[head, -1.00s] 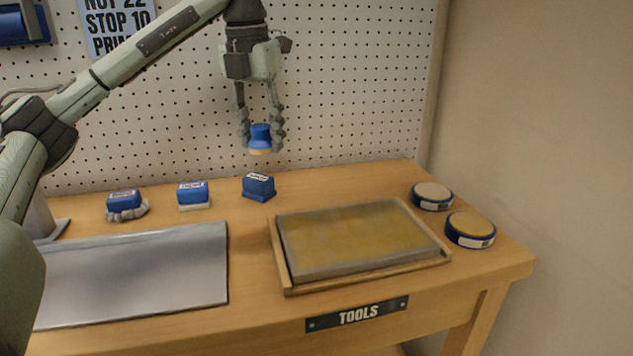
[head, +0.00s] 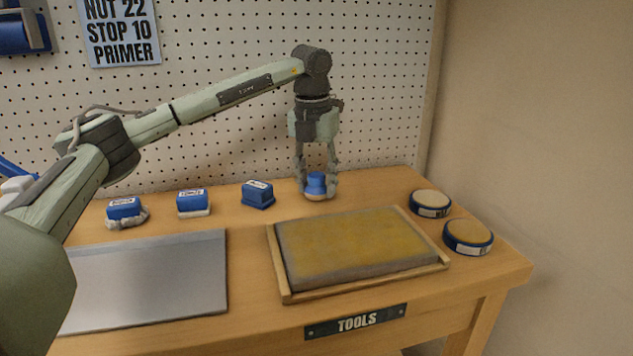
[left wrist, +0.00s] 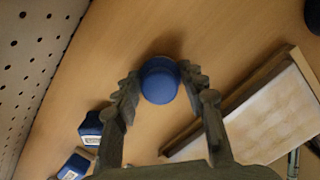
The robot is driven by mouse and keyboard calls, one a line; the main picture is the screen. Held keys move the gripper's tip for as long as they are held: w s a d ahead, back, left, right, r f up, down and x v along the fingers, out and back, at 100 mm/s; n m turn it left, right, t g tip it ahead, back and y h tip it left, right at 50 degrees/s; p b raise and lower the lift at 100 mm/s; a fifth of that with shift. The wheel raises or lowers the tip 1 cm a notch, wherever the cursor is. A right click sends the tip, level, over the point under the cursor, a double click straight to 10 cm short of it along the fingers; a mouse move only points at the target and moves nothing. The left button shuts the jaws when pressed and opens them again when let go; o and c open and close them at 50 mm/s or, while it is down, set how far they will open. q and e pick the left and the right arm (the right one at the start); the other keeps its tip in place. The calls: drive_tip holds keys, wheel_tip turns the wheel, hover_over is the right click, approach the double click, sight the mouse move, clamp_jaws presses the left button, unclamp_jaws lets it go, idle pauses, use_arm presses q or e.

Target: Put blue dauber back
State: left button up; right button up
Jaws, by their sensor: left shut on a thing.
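The blue dauber (head: 315,184) has a blue knob and a pale round base. My left gripper (head: 318,190) is shut on it, pointing down, at the back of the bench, behind the wooden tray. The base is at or just above the bench top; I cannot tell whether it touches. In the left wrist view the round blue top of the dauber (left wrist: 159,80) sits between the two fingers (left wrist: 158,85). My right gripper is not in view.
Several blue-handled blocks, such as the nearest one (head: 257,194), stand in a row to the left. A wooden tray (head: 284,294) holds a yellowish pad. Two round blue tins (head: 430,204) (head: 468,237) sit at the right. A grey metal plate (head: 150,285) lies front left. A pegboard (head: 220,110) rises behind.

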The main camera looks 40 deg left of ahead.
sight(314, 178)
use_arm(q)
drive_tip(key=shift+f, duration=0.25)
drive_tip(key=shift+f, duration=0.15)
drive_tip(key=o, duration=1.1)
drive_tip(key=r, duration=0.4)
drive_tip(key=s+r, duration=0.1)
drive_tip(key=r, duration=0.7)
drive_tip(key=shift+s+d+r, duration=0.1)
drive_tip(key=shift+s+d, duration=0.1)
